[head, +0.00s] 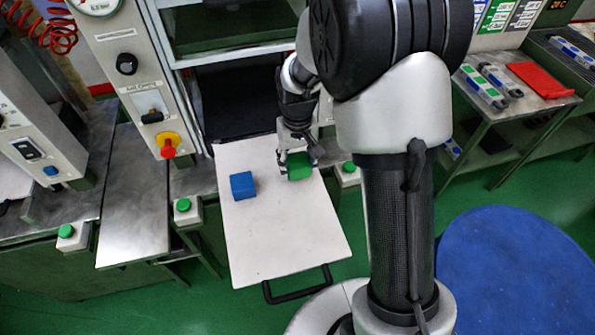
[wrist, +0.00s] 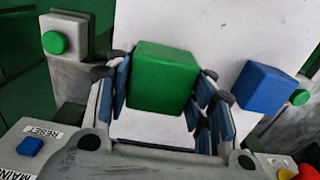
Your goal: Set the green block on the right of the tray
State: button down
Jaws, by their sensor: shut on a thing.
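The green block (head: 299,166) is between the fingers of my gripper (head: 297,158), at the right side of the white tray (head: 285,240) in the head view. In the wrist view the green block (wrist: 163,77) fills the space between the fingers of my gripper (wrist: 162,85), which are shut on it. The white tray (wrist: 215,30) lies beneath. I cannot tell whether the block touches the tray. A blue block (head: 243,186) sits on the left of the tray in the head view; it also shows in the wrist view (wrist: 263,88), apart from the gripper.
The tray's black handle (head: 297,288) is at its near edge. Machine panels with buttons (head: 168,146) stand left of the tray, and green push-button boxes (head: 187,209) flank it. The near half of the tray is clear. A side table (head: 520,103) stands at the right.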

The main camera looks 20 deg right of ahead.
aim_at(297, 171)
jog(key=shift+f+b, duration=0.4)
jog(key=shift+f, duration=1.1)
jog(key=shift+f, duration=0.2)
jog(key=c, duration=0.7)
grip_release()
jog(key=shift+c, duration=0.2)
jog(key=shift+r, duration=0.1)
